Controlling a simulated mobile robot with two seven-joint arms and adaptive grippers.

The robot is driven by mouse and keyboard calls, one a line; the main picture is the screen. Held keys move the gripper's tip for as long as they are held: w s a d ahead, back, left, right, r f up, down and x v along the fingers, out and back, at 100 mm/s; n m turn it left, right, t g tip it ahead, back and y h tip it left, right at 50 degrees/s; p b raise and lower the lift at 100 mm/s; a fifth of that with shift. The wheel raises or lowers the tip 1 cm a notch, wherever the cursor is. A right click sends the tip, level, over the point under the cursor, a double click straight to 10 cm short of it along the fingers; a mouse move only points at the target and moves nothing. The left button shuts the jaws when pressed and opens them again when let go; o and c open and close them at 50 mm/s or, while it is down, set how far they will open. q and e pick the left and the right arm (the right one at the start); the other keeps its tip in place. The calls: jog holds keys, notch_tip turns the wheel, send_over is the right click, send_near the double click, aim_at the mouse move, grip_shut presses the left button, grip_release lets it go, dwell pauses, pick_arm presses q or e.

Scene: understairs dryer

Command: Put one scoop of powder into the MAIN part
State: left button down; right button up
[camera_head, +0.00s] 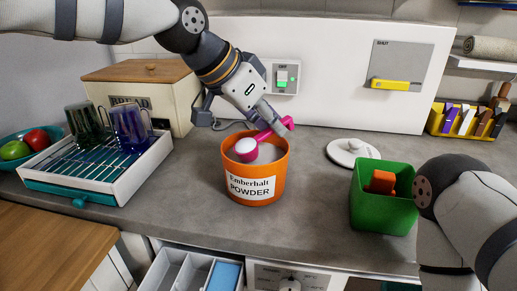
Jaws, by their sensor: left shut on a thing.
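A pink scoop (247,150) heaped with white powder is at the mouth of the orange tub (256,191) labelled "Emberhalt POWDER". The tub stands upright on the counter and shows pale powder inside. My left gripper (276,124) is shut on the scoop's handle, just above the tub's back rim. I cannot tell whether the scoop touches the rim. A white drawer (172,274) with compartments, one with a blue piece (224,275), is open below the counter's front edge. No MAIN marking is readable. My right arm is at the right; its gripper is not seen.
A round white lid (353,152) lies right of the tub. A green bin (382,206) with orange things stands near the right front. A drying rack (95,178) with glasses and a bread box (140,90) are at the left. The counter before the tub is clear.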

pick_arm(q)
notch_tip(320, 180, up, 9)
jog(key=shift+p, duration=0.4)
dwell(0.4)
